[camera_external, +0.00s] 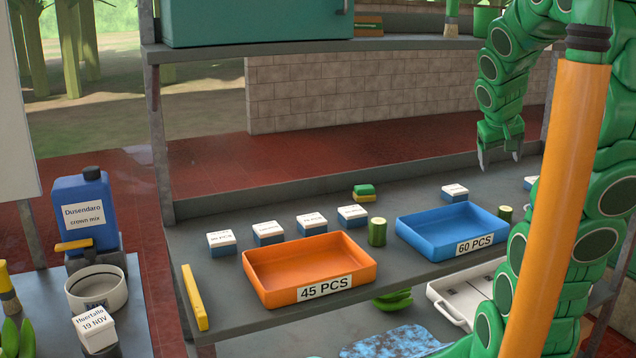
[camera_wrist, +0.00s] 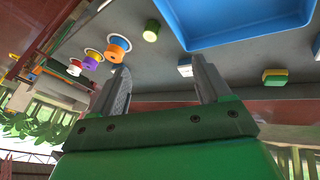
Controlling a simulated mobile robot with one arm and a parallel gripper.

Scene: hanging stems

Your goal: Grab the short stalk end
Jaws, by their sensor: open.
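A short green stalk end (camera_external: 505,213) with a pale cut top stands upright on the grey shelf, at the right end of the blue tray. In the wrist view the short stalk end (camera_wrist: 151,30) is ahead of the fingers, left of the tray. A taller green stalk piece (camera_external: 377,231) stands between the orange and blue trays. My gripper (camera_external: 500,158) is open and empty, pointing down above the back of the shelf, higher than the stalk end and apart from it. Its two fingers also show in the wrist view (camera_wrist: 161,64).
The blue tray (camera_external: 446,250) and orange tray (camera_external: 262,285) stand on the shelf. A white-lidded box (camera_external: 455,192) is behind the blue tray; several more stand left, near a sponge (camera_external: 364,192). Coloured rolls, one orange (camera_wrist: 118,46), lie beyond the stalk end.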

